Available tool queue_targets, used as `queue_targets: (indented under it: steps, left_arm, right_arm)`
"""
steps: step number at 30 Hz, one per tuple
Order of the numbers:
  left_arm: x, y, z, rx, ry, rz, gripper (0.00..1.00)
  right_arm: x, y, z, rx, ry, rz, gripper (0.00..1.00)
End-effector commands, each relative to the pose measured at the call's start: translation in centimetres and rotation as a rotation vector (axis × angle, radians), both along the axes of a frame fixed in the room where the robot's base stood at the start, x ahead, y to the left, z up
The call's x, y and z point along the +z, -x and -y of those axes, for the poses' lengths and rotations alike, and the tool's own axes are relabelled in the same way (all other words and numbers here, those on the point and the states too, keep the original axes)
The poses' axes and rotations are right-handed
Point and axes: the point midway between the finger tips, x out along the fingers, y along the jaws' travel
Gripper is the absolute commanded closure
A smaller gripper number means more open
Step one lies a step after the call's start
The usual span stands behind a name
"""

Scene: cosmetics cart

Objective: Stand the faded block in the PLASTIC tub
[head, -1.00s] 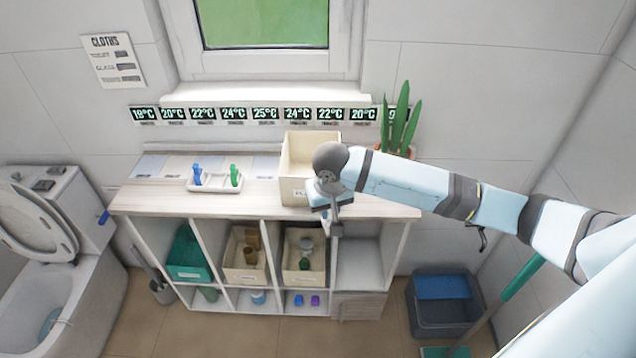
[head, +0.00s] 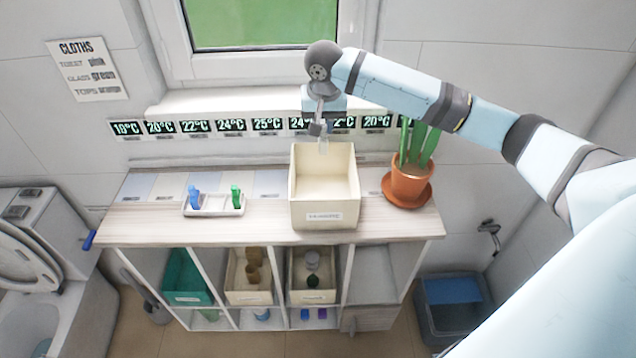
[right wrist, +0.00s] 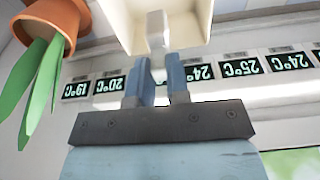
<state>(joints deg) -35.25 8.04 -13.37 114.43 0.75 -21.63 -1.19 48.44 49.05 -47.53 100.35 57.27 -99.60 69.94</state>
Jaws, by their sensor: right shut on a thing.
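A cream open-topped tub (head: 324,216) stands on the cart top; its front label is too blurred to read for certain. It also shows in the right wrist view (right wrist: 112,22). My right gripper (head: 319,129) points down over the tub's back part. It is shut on a pale, whitish block (head: 323,146), held upright below the fingers. In the right wrist view the block (right wrist: 156,32) sticks out from between the blue-grey fingers (right wrist: 161,72), in front of the tub's opening. Whether its lower end is below the rim is hard to tell. My left gripper is out of view.
A potted plant (head: 408,182) stands right of the tub. A white tray (head: 214,209) with blue and green pegs is to the left. Shelf bins (head: 250,297) sit below. The temperature strip and window are behind. Free counter lies between tray and tub.

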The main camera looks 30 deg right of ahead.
Motion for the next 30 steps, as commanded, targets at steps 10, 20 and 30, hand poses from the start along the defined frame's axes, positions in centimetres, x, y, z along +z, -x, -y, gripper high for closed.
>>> queue_targets:
  steps: [10,20,30]
  left_arm:
    - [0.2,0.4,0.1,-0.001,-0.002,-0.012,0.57]
    - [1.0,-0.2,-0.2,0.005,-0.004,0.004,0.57]
    - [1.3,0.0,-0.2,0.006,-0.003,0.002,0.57]
  right_arm:
    - [-9.4,0.2,0.1,-0.001,0.002,-0.006,1.0]
    - [-13.7,0.1,0.0,0.001,0.001,-0.003,1.0]
    - [-17.7,0.1,0.0,0.002,0.001,-0.002,1.0]
